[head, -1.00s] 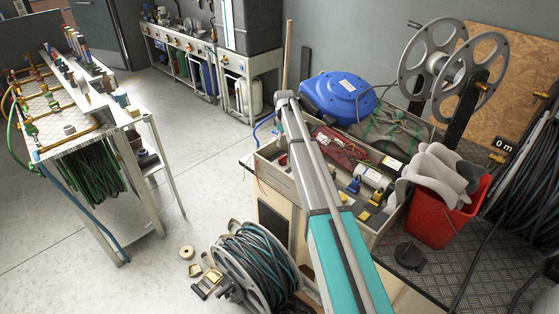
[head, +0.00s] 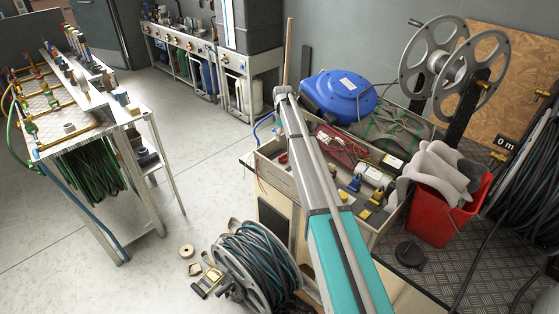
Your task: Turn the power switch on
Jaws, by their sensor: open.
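I cannot make out a power switch for certain in the head view. My arm, teal and grey, reaches up across the middle of the picture over an open wooden tray (head: 268,170). My gripper and its fingers do not show; the far end of the arm ends in a grey part above the tray. The arm hides part of the tray and of the bench front.
The tray holds red cable and several small yellow-black parts (head: 377,198). Around it are a blue reel (head: 338,92), a grey spoked reel (head: 433,58) and a red bucket (head: 433,220). A hose reel (head: 255,262) stands on the floor. Open floor (head: 205,160) lies left.

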